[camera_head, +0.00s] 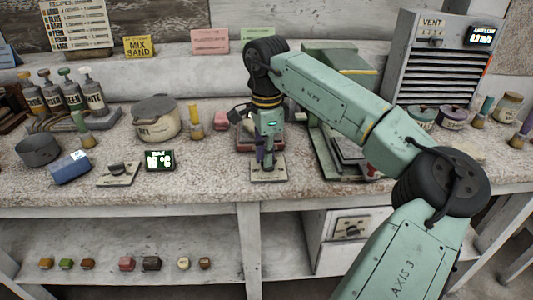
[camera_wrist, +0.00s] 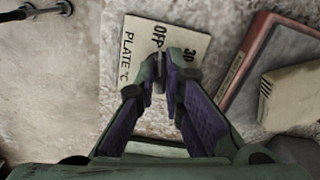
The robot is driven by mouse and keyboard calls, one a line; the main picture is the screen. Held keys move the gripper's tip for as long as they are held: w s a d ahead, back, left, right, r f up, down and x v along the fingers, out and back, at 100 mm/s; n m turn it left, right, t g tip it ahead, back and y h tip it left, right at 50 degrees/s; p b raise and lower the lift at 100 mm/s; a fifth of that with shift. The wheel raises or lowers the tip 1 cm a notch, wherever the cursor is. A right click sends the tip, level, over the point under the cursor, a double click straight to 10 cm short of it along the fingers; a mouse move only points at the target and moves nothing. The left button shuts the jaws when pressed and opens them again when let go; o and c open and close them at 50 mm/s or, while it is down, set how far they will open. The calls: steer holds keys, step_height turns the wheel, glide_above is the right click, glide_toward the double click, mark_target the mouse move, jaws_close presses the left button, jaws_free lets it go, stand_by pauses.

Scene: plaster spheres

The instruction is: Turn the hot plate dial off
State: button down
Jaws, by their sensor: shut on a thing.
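The dial plate (camera_wrist: 138,38) is a cream panel marked "PLATE °C", "OFF" and "30" in the wrist view. It also shows on the bench in the head view (camera_head: 267,175). My gripper (camera_wrist: 163,72) points down over this plate, its two purple-padded fingers shut on the small dial (camera_wrist: 160,80). The fingertips cover most of the dial, so I cannot tell where its pointer stands. In the head view my gripper (camera_head: 265,158) is low over the plate, in front of a reddish item.
A second cream dial panel (camera_head: 117,174) and a small lit display (camera_head: 159,158) lie to the left. A reddish slab (camera_wrist: 245,70) lies just right of the plate in the wrist view.

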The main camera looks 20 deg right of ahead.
steer(key=shift+n, duration=0.3)
steer(key=c, duration=1.7)
jaws_free()
steer(key=shift+r, duration=0.1)
step_height(320, 180, up, 12)
